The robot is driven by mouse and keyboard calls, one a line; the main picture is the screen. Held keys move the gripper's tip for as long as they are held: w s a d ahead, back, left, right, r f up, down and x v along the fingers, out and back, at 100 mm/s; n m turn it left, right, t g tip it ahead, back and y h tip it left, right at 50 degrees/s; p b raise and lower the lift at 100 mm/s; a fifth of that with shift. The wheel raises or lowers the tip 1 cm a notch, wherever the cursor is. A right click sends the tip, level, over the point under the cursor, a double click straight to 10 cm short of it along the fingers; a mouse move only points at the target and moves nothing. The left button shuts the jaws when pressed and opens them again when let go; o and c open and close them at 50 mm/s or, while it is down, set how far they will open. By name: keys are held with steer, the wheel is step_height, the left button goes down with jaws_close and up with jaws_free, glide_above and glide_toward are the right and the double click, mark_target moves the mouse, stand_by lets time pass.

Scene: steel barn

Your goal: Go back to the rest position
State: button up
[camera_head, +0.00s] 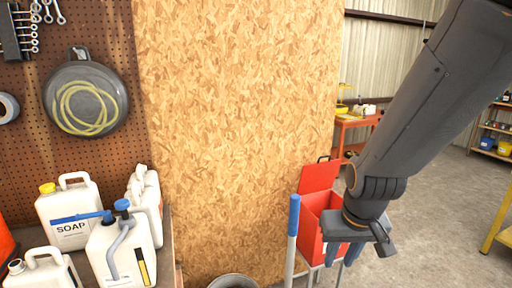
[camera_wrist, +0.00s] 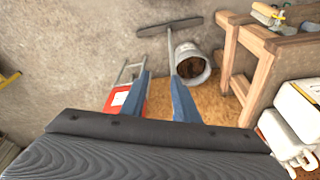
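My gripper (camera_head: 342,255) hangs at the lower right in the head view, pointing down in front of an open red box (camera_head: 309,229). In the wrist view my gripper (camera_wrist: 160,80) shows two blue fingers spread apart with nothing between them. The red box (camera_wrist: 137,96) lies partly behind the left finger there. My arm comes down from the upper right of the head view. The gripper partly hides the red box in the head view.
A broom (camera_wrist: 170,27) and a bucket (camera_wrist: 194,66) stand near the box. A workbench (camera_wrist: 262,42) is beside them. White jugs (camera_head: 120,252) fill the lower left, before a pegboard (camera_head: 100,30). A chipboard panel (camera_head: 235,110) rises mid-view. Concrete floor (camera_head: 435,215) is open at right.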

step_height(320, 180, down, 23)
steer(key=s+g+b, duration=0.1)
steer(key=g+b, duration=0.2)
steer(key=b, duration=1.9)
steer(key=shift+a, duration=0.1)
